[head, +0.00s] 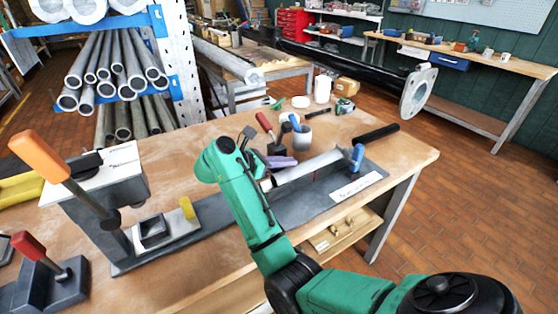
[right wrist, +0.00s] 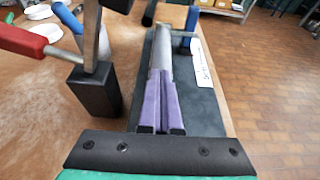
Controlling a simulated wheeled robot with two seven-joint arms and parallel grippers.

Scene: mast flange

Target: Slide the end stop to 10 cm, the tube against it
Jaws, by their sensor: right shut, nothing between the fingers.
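The grey tube (head: 308,168) lies along the dark rail (head: 235,212) on the bench; it also shows in the right wrist view (right wrist: 160,55). A blue-handled piece (head: 357,156), which looks like the end stop, stands by the tube's far end; it also shows in the right wrist view (right wrist: 191,22). I cannot tell whether tube and stop touch. A white label (head: 356,187) lies beside it; its marks are too small to read. My right gripper (head: 284,162), with purple fingers, is shut and empty at the tube's near end (right wrist: 159,78). Contact is unclear. My left gripper is out of view.
An orange-handled press (head: 110,185) stands at the rail's left end. A black bar (head: 376,134) lies behind the stop. The bench's right corner is clear.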

